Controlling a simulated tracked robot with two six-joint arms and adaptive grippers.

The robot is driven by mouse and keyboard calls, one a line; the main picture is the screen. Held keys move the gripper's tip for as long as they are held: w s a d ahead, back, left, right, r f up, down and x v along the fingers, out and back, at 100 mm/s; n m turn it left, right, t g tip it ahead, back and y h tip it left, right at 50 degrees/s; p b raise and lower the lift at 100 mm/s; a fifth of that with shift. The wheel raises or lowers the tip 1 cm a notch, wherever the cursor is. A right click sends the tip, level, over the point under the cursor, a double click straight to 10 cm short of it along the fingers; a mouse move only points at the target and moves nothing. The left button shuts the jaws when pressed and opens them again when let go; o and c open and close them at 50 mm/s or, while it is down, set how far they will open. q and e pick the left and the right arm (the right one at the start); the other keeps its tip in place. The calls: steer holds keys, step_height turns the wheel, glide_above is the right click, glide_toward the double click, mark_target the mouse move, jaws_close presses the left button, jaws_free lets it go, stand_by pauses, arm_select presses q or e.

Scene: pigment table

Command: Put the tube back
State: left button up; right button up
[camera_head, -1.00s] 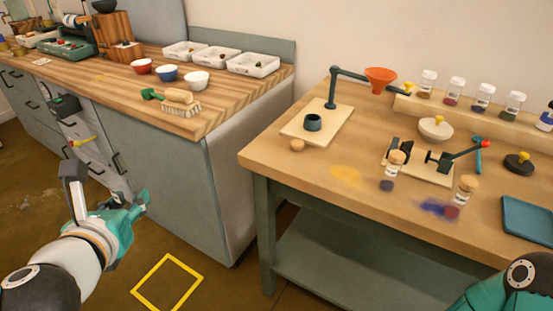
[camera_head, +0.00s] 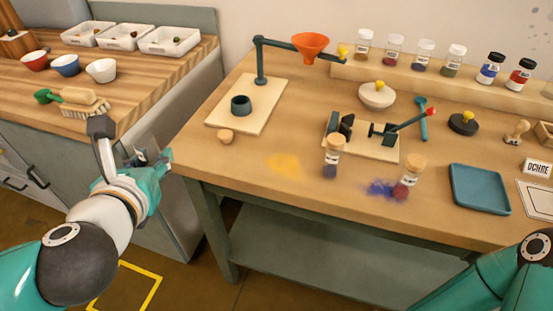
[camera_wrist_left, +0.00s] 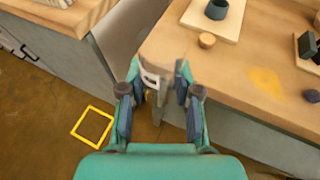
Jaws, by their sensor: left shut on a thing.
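My left gripper (camera_head: 152,170) is just off the left front corner of the pigment table, beside the cabinet. In the left wrist view its fingers (camera_wrist_left: 155,82) are shut on a small pale thing, the tube (camera_wrist_left: 151,78) as far as I can tell. The fingers hide much of it, and its ends are not clear. The back shelf (camera_head: 400,79) holds a row of several capped glass jars and bottles. Two corked vials, one nearer the middle (camera_head: 332,158) and one to the right (camera_head: 410,178), stand on the table. My right gripper is out of view.
A board with a post and orange funnel (camera_head: 310,43) stands at the table's left. A clamp board (camera_head: 365,147), a white bowl (camera_head: 377,95) and a blue tray (camera_head: 479,189) are further right. Yellow powder (camera_head: 284,164) lies near the front.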

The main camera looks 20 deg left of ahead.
arm_select(q)
steer(key=shift+w+d, duration=0.1)
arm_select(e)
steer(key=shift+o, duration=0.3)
arm_select(q)
steer(key=shift+r, duration=0.1)
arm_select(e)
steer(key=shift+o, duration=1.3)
arm_select(q)
steer(key=shift+w+r, duration=0.3)
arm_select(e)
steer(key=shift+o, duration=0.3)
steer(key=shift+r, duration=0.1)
arm_select(q)
steer(key=w+d+r+n+y+p, duration=0.1)
steer(key=w+d+r, duration=0.1)
steer(key=w+r, duration=0.3)
step_height(320, 180, up, 6)
steer(key=n+g+y+p, duration=0.1)
steer(key=n+g+y, duration=0.2)
glide_above(273, 166)
step_height(273, 166, down, 19)
steer(key=b, duration=0.5)
steer(key=shift+f, duration=0.1)
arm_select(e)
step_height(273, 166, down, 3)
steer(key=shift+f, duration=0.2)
